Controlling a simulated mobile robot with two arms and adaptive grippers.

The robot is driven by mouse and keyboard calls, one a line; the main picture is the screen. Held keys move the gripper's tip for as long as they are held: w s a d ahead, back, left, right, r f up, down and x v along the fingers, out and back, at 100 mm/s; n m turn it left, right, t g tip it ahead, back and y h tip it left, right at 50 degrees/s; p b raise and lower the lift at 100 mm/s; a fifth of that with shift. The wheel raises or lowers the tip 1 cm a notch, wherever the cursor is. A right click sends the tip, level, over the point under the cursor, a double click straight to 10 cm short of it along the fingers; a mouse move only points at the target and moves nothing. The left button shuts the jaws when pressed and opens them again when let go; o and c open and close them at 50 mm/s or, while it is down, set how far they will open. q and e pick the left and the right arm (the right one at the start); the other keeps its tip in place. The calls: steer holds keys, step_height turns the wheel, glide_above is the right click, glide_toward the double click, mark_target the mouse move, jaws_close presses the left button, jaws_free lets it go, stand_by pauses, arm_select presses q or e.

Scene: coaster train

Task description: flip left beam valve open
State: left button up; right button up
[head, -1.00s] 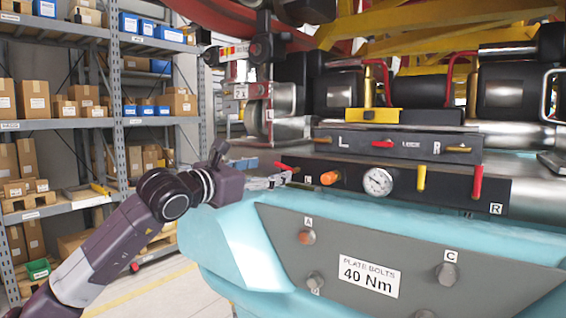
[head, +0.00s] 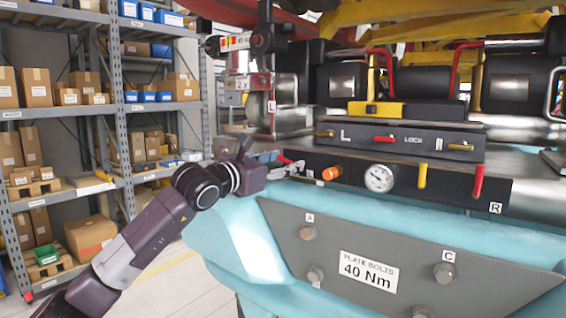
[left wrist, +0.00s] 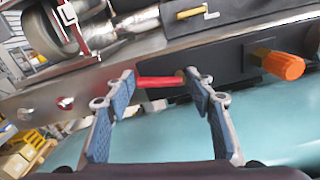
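The left beam valve has a red handle at the left end of the lower dark panel (head: 400,181). In the left wrist view the red handle (left wrist: 160,81) lies roughly level between the two fingertips. My left gripper (left wrist: 161,84) is open, with its blue-grey pads on either side of the handle's length; I cannot tell whether they touch it. My right gripper is not in view.
An orange knob (head: 331,173), a gauge (head: 379,178), a yellow handle (head: 422,175) and a red handle (head: 477,182) sit further right on the panel. An upper panel (head: 350,136) has small levers. A grey plate (head: 400,245) with bolts is below. Shelves (head: 115,110) stand left.

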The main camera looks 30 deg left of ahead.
arm_select(q)
steer(key=shift+c, duration=1.2)
steer(key=n+b, duration=0.1)
steer(key=b, duration=0.2)
steer(key=shift+f+n, duration=0.3)
steer(key=shift+f, duration=0.1)
steer(key=shift+n+b, duration=0.5)
steer(key=shift+r, duration=0.1)
steer(key=shift+a, duration=0.1)
steer(key=o, duration=1.1)
steer(key=shift+o, duration=0.2)
steer(key=shift+s, duration=0.15)
